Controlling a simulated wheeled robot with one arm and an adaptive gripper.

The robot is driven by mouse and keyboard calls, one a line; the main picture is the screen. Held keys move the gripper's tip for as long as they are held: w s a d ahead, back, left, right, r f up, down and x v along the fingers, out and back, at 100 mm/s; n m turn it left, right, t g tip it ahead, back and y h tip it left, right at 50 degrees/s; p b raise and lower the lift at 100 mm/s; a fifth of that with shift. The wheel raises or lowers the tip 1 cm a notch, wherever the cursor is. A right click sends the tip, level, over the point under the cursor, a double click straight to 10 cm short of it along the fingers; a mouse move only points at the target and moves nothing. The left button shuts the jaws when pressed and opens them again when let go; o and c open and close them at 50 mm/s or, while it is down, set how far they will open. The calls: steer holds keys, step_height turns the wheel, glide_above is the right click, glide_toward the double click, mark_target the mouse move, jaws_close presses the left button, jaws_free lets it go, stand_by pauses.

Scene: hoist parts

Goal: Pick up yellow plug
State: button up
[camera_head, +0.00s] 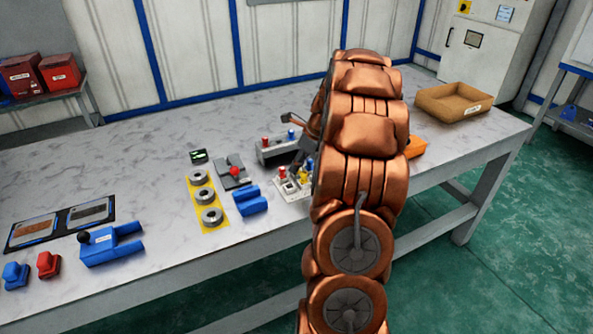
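A small yellow plug (304,177) stands on a white block (291,190) near the middle of the table. A red plug (282,172) and a blue plug (309,163) are on the same block. My gripper (301,157) is close above and behind the yellow plug, with dark finger parts reaching down toward the block. My copper-coloured arm hides much of the gripper and the block's right side. I cannot tell whether the fingers touch the plug or how far apart they are.
A grey block (272,153) with red and blue pegs stands just behind. Left are a blue bracket (251,201), a red-knobbed grey part (234,172) and a yellow plate (196,211) with metal rings. A brown tray (453,101) and partly hidden orange item (415,147) lie right.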

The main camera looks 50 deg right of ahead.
steer(key=shift+c, duration=0.4)
steer(key=c, duration=0.5)
steer(key=shift+c, duration=0.2)
